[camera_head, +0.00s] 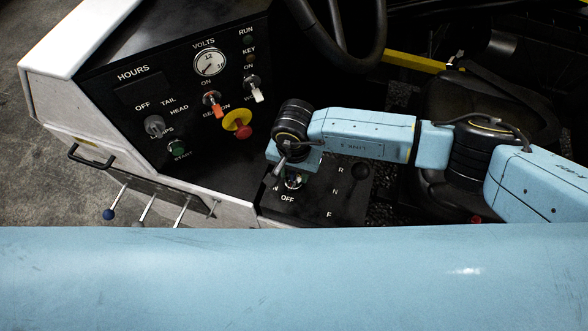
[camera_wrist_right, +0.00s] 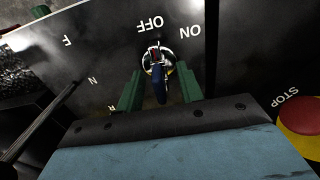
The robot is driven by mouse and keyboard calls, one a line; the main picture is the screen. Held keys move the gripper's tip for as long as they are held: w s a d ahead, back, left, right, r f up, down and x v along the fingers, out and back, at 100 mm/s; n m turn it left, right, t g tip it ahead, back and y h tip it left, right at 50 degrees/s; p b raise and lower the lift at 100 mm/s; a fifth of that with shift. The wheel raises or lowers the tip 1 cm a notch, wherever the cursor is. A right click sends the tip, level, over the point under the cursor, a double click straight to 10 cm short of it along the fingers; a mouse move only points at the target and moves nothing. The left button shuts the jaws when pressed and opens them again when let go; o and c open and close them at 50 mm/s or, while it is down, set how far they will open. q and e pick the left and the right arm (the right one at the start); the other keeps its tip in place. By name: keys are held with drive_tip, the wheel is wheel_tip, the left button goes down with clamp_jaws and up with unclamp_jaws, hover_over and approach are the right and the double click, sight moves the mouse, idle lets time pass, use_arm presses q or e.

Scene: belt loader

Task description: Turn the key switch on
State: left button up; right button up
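The key switch (camera_wrist_right: 154,55) is a round metal lock with a dark blue key (camera_wrist_right: 160,90) in it, on a black panel. In the wrist view the key lines up roughly with the OFF label, and ON is printed to its right. My right gripper (camera_wrist_right: 160,84) has its two green fingers apart, one on each side of the key, with gaps visible. In the head view the right gripper (camera_head: 291,172) is over the switch (camera_head: 294,183) and partly hides it. My left gripper is not in view.
A yellow and red stop button (camera_head: 238,124) is on the dash left of my right gripper, among toggles, a dial and a green start button (camera_head: 177,148). A steering wheel (camera_head: 345,55) is behind.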

drive_tip(key=shift+f, duration=0.15)
drive_tip(key=shift+c, duration=0.4)
clamp_jaws()
drive_tip(key=shift+m, duration=0.4)
drive_tip(key=shift+m+b, duration=0.65)
drive_tip(key=shift+m, duration=0.05)
drive_tip(key=shift+m+b, duration=0.95)
drive_tip(key=shift+m, duration=0.95)
drive_tip(key=shift+s+d+m+b, duration=0.15)
drive_tip(key=shift+m+b, duration=0.9)
drive_tip(key=shift+m, duration=2.05)
